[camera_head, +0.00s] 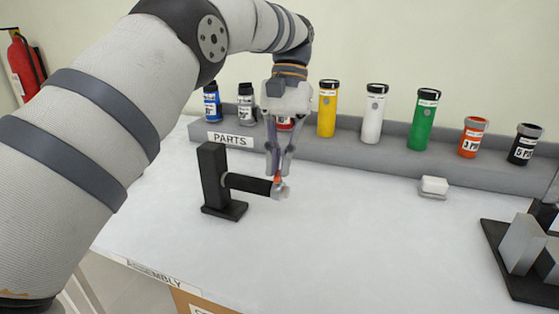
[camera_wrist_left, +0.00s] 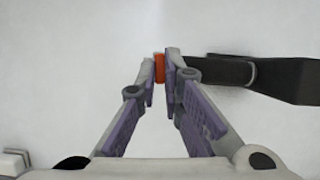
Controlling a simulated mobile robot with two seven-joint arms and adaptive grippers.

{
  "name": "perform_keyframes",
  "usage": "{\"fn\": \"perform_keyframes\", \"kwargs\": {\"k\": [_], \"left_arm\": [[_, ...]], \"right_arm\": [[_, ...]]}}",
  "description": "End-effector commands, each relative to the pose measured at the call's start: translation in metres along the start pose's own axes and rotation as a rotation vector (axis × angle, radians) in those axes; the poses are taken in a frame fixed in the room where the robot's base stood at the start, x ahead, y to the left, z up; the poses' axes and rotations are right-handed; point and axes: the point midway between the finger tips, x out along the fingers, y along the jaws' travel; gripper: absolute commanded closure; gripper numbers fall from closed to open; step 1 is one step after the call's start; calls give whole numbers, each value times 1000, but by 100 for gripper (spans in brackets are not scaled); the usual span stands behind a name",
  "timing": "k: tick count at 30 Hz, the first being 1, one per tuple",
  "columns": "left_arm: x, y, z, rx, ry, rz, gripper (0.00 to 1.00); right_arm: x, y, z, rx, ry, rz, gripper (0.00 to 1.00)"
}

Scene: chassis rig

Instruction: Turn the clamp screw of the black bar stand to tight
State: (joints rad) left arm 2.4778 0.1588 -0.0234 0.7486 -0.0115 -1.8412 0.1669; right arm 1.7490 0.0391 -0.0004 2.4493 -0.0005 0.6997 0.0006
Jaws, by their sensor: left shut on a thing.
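The black bar stand (camera_head: 213,172) stands upright on the white table, left of the middle in the head view. Its dark horizontal bar (camera_head: 248,184) reaches right from the post, and it also shows in the left wrist view (camera_wrist_left: 218,69). An orange-red clamp screw (camera_wrist_left: 159,69) is at the bar's free end, and a bit of it shows in the head view (camera_head: 277,179). My left gripper (camera_head: 279,187) points down and is shut on the screw, with a fingertip on each side (camera_wrist_left: 161,78). The fingers hide most of the screw, so its turn angle cannot be read. My right gripper is out of view.
A grey ledge (camera_head: 330,152) along the back holds several bottles and jars, with a PARTS label (camera_head: 229,139). A small white block (camera_head: 434,186) lies right of the middle. A black fixture with grey blocks (camera_head: 521,244) stands at the right edge. The front middle is clear.

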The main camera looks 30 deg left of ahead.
Motion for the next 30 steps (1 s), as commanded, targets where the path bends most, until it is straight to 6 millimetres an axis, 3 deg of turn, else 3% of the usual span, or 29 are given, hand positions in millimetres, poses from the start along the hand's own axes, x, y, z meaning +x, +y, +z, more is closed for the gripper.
{"fn": "perform_keyframes", "kwargs": {"k": [22, 23, 25, 30], "left_arm": [[0, 1, 0, 67, 0, -29, 100], [0, 1, 0, 67, 0, -28, 85], [0, 1, 0, 67, 0, -28, 72], [0, 1, 0, 67, 0, -28, 72]], "right_arm": [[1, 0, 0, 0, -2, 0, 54], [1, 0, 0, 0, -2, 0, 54], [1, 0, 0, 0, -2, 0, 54], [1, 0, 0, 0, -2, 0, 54]]}}
